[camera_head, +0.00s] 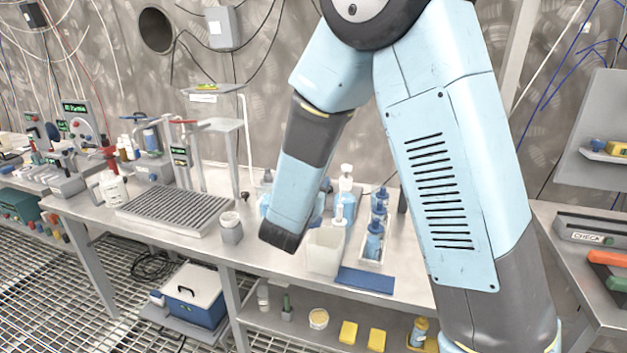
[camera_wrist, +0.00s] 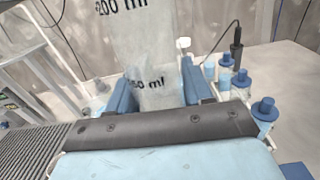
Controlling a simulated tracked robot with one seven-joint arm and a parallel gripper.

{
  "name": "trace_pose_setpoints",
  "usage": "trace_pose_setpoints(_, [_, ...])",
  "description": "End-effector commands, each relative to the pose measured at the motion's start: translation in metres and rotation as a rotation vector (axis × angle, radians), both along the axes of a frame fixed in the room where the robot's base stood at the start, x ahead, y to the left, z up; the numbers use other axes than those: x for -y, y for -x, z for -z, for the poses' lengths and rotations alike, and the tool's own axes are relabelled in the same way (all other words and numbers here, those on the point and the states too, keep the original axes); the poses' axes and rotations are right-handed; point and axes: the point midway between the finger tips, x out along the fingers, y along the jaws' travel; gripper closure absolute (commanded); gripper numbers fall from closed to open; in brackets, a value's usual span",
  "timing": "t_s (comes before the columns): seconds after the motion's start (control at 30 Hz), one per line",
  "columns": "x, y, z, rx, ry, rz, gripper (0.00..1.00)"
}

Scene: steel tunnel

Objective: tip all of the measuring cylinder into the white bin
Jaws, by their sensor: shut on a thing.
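In the wrist view my gripper (camera_wrist: 158,93) has its two blue fingers shut on the measuring cylinder (camera_wrist: 148,50), a pale translucent vessel with dark "200 ml" and "50 ml" marks. Its top runs out of the picture, and I cannot tell its contents or exact tilt. In the head view my forearm and wrist hide most of the gripper, and the cylinder is not clearly seen. The white bin (camera_head: 325,252) stands upright on the bench near the front edge, just right of my wrist. Its inside barely shows, and it is not visible in the wrist view.
A blue mat (camera_head: 365,280) lies right of the bin. Behind it a tray holds blue-capped bottles (camera_head: 374,240), also in the wrist view (camera_wrist: 262,112). A grey jar (camera_head: 231,228) and a ribbed drain rack (camera_head: 175,208) stand to the left.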

Motion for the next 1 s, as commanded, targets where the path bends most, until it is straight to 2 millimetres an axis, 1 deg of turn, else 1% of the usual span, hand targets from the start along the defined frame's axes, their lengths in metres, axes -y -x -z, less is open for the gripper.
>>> trace_pose_setpoints(0.27, [-0.001,-0.007,0.012,0.038,-0.111,0.015,0.89])
trace_pose_setpoints(0.8, [-0.017,-0.014,0.036,0.117,-0.33,0.019,0.89])
trace_pose_setpoints(1.0, [-0.018,-0.014,0.037,0.126,-0.354,0.019,0.89])
